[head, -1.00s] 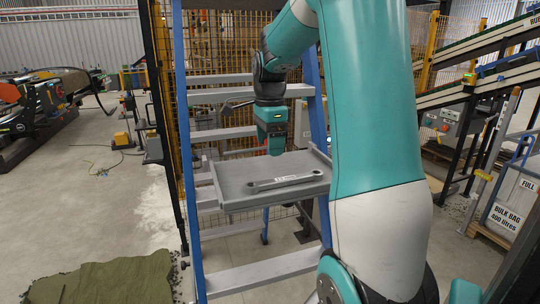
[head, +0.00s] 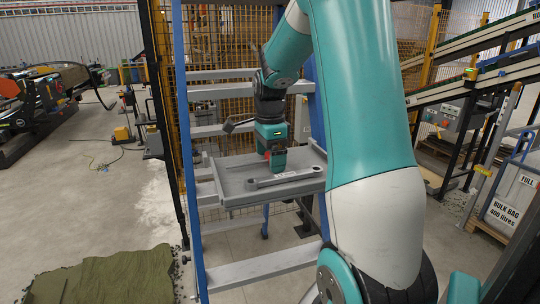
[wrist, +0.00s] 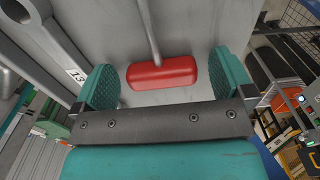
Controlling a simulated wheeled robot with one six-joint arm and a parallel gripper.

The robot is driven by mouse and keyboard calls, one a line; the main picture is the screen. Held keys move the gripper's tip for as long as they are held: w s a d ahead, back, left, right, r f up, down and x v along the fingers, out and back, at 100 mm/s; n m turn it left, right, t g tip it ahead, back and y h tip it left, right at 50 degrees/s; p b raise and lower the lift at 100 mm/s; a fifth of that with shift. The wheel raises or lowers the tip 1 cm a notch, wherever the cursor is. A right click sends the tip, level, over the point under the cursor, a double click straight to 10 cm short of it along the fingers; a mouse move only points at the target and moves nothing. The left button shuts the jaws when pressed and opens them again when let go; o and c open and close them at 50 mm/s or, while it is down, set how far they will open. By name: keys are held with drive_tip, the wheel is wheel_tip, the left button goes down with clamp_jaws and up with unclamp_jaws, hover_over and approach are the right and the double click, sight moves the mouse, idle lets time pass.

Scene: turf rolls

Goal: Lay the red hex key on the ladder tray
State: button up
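The red hex key (wrist: 162,74) has a red cross handle and a thin grey shaft. In the wrist view its handle lies between my gripper's fingers, with a gap on each side, and its shaft runs away over the grey tray surface. It appears to rest on the tray; exact contact is hard to tell. My gripper (wrist: 164,84) is open around the handle. In the head view my gripper (head: 272,166) is low over the ladder tray (head: 232,190), and only a speck of red shows beside it. The tray is grey, with low rims, fixed on a blue-railed ladder.
A grey spanner (head: 284,179) marked 13 lies on the tray just in front of my gripper; it also shows in the wrist view (wrist: 35,45). The blue ladder rails (head: 188,150) flank the tray. A yellow mesh fence (head: 225,50) stands behind. Green turf (head: 105,278) lies on the floor.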

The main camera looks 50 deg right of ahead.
wheel_tip(320, 180, up, 12)
drive_tip(key=b, duration=0.2)
drive_tip(key=s+a+f+n+t+y, duration=0.1)
drive_tip(key=a+f+n, duration=0.1)
drive_tip(key=a+n, duration=0.75)
drive_tip(key=s+a+f+n, duration=0.1)
drive_tip(key=a+f+n, duration=0.2)
drive_tip(key=a+n, duration=0.7)
drive_tip(key=s+a+f+n+g+y, duration=0.1)
drive_tip(key=s+a+f+n+y, duration=0.2)
drive_tip(key=s+a+n, duration=0.9)
drive_tip(key=s+a+f, duration=0.2)
drive_tip(key=a, duration=0.3)
drive_tip(key=shift+a, duration=0.3)
wheel_tip(320, 180, down, 4)
drive_tip(key=b, duration=0.4)
drive_tip(key=shift+f, duration=0.15)
